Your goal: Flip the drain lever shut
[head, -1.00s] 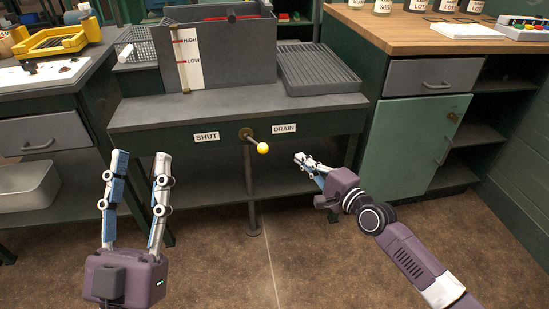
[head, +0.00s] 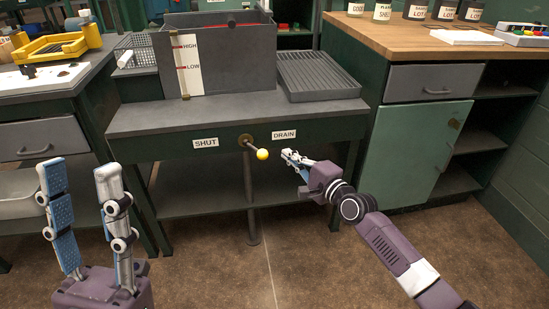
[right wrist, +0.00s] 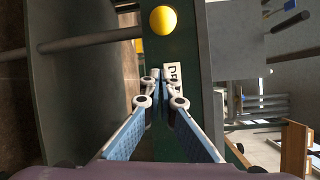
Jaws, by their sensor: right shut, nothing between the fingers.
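The drain lever is a thin rod with a yellow knob (head: 262,154), on a brass pivot (head: 246,140) in the bench's front. It points outward and to the right, toward the DRAIN label (head: 284,135); the SHUT label (head: 206,142) is left of the pivot. My right gripper (head: 287,155) is shut and empty, just right of the knob and apart from it. In the right wrist view the knob (right wrist: 163,20) is beyond the fingertips (right wrist: 162,75), which partly cover the DRAIN label (right wrist: 172,78). My left gripper (head: 80,166) is open and empty at the lower left, away from the lever.
A grey tank (head: 225,60) with HIGH and LOW marks stands on the bench (head: 230,115), beside a ribbed tray (head: 318,76). A support post (head: 252,205) runs down below the lever. A wooden-topped cabinet (head: 425,150) is right of my right arm.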

